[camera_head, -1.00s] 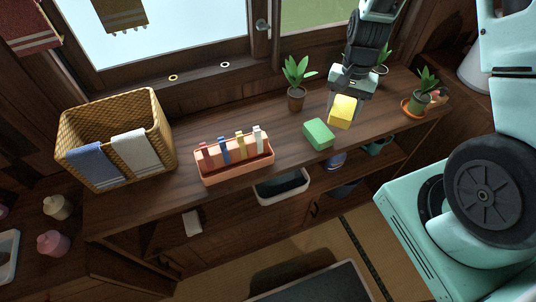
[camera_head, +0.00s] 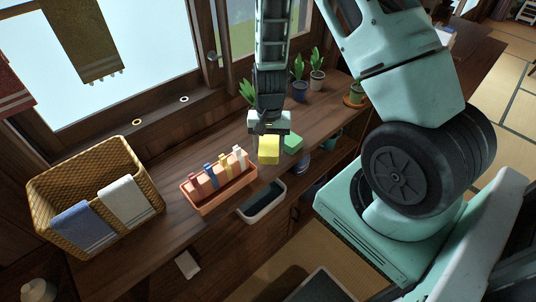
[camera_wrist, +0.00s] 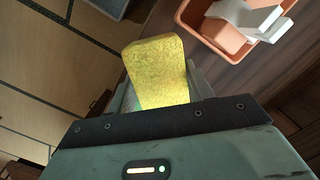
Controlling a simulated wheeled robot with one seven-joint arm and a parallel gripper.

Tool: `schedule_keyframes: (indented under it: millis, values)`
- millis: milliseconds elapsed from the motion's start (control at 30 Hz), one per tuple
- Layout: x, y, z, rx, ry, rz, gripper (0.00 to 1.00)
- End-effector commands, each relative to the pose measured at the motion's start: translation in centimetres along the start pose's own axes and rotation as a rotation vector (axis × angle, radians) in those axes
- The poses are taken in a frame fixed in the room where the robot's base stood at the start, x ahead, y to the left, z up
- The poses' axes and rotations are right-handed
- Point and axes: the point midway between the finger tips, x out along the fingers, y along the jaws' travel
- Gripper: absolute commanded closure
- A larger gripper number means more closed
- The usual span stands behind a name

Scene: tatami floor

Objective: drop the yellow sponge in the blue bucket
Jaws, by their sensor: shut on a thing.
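The yellow sponge (camera_head: 269,151) is held in my gripper (camera_head: 268,139), which is shut on it above the wooden counter. In the wrist view the sponge (camera_wrist: 158,72) sticks out from between the fingers. It hangs between the orange peg tray and a green sponge-like block (camera_head: 293,144), just left of the block. No blue bucket shows clearly. A small blue round thing (camera_head: 303,163) is partly visible below the counter edge, and I cannot tell what it is.
An orange tray (camera_head: 207,210) with coloured pegs stands left of the sponge. A wicker basket (camera_head: 43,184) with towels is further left. Potted plants stand behind and to the right.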

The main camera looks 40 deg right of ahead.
Motion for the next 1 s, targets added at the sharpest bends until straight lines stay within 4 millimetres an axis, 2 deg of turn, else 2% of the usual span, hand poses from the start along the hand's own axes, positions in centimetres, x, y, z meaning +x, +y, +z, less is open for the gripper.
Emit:
schedule_keyframes:
  millis: [300, 733, 767, 800, 1000]
  values:
    - [3.7, 0.0, -0.4, 0.000, -0.002, 0.001, 0.70]
    - [4.4, 0.0, -0.5, 0.000, -0.001, 0.000, 0.70]
    - [4.3, 0.0, -0.5, 0.000, 0.000, 0.000, 0.40]
    - [4.2, 0.0, -0.5, 0.000, 0.000, 0.000, 0.29]
    - [4.2, 0.0, -0.5, 0.000, 0.000, 0.000, 0.27]
